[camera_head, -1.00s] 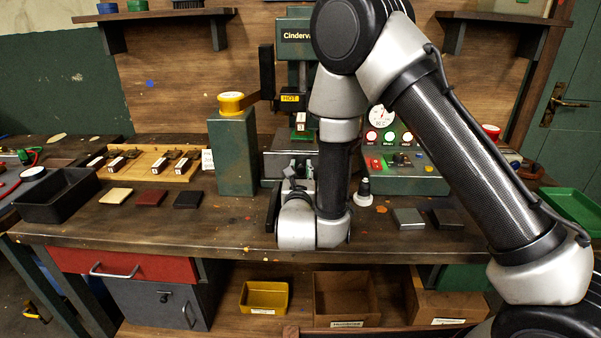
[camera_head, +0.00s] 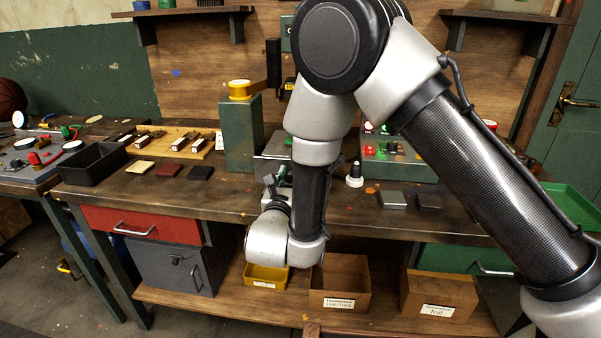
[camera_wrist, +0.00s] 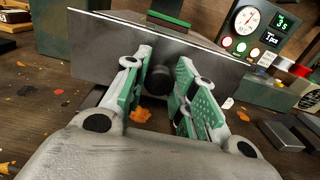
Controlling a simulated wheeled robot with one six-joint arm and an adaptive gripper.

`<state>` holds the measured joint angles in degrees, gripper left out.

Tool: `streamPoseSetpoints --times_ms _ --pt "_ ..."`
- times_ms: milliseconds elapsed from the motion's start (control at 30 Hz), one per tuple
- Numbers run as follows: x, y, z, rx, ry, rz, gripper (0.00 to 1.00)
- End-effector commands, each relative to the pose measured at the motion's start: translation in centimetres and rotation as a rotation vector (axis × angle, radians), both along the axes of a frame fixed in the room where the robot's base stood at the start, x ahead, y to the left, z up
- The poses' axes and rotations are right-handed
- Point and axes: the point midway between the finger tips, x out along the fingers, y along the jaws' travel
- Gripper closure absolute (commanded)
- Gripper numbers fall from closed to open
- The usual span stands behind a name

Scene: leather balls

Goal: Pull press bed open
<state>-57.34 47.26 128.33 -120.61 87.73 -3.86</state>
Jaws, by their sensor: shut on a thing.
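The press bed is a flat grey metal slab (camera_wrist: 105,55) with a dark round knob (camera_wrist: 160,80) on its front face, in the wrist view. My gripper (camera_wrist: 160,70) has its green-padded fingers on either side of the knob and is shut on it. A green-topped block (camera_wrist: 168,20) stands behind the slab's front face. In the head view my gripper (camera_head: 276,184) is over the front part of the bench, largely hidden by my wrist. My arm covers most of the press there.
A green post with a yellow cap (camera_head: 241,130) stands left of my gripper. Dark and grey blocks (camera_head: 392,199) lie near the bench edge. Open bins (camera_head: 340,285) sit on the shelf below.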

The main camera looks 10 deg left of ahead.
Motion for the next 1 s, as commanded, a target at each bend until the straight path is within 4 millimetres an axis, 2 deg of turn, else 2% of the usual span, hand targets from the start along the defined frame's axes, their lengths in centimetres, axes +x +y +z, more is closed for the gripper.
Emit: streamPoseSetpoints --times_ms 100,300,767,800,900,1000 --pt "-1.9 0.2 0.0 0.0 0.001 0.004 1.0" --pt "-3.7 0.2 0.0 0.0 0.0 0.002 1.0" --pt "-4.2 0.1 0.0 0.001 0.0 0.0 1.0" --pt "-4.2 0.1 0.0 0.001 0.0 0.0 0.7" --pt "-4.2 0.1 0.0 0.001 0.0 0.0 0.51" --pt "-4.2 0.1 0.0 0.001 0.0 0.0 0.51"
